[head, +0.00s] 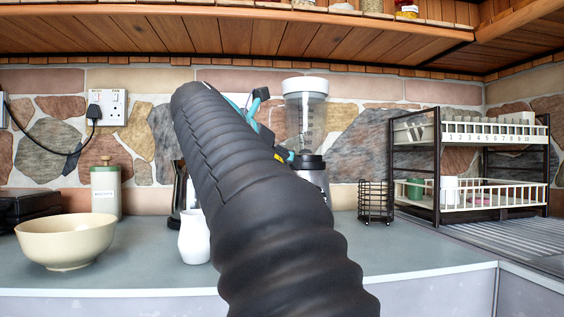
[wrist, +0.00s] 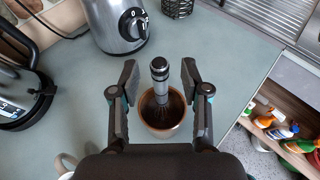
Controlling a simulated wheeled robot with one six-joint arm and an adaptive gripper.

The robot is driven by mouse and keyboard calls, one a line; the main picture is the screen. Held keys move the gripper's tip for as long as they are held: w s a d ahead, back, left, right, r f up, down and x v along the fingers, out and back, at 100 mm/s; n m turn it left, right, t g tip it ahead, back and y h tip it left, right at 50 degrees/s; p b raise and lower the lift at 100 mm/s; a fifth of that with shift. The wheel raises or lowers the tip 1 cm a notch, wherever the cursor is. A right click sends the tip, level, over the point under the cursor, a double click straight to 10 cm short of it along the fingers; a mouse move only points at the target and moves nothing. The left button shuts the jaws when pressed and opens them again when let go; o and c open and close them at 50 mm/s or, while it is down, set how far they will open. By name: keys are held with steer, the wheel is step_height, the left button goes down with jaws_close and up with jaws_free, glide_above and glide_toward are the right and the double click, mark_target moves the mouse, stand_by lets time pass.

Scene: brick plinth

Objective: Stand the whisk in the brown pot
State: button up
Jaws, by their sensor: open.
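The brown pot (wrist: 163,134) stands on the grey counter in the wrist view, with a dark inside. The whisk (wrist: 160,92) stands nearly upright with its wire end inside the pot and its grey and black handle pointing up toward the camera. My gripper (wrist: 159,68) is open, with one finger on each side of the whisk handle and a visible gap on both sides. In the head view my dark arm hides the pot and the whisk, and only small teal parts of my gripper show behind it.
A blender (head: 312,160) stands behind, also in the wrist view (wrist: 120,28). A black wire basket (head: 376,202) and a dish rack (head: 440,190) are at right. A white jug (head: 194,242) and a cream bowl (head: 66,248) stand at left. Counter right of the pot is clear.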

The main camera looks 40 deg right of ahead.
steer(key=v, duration=1.2)
stand_by(0.8)
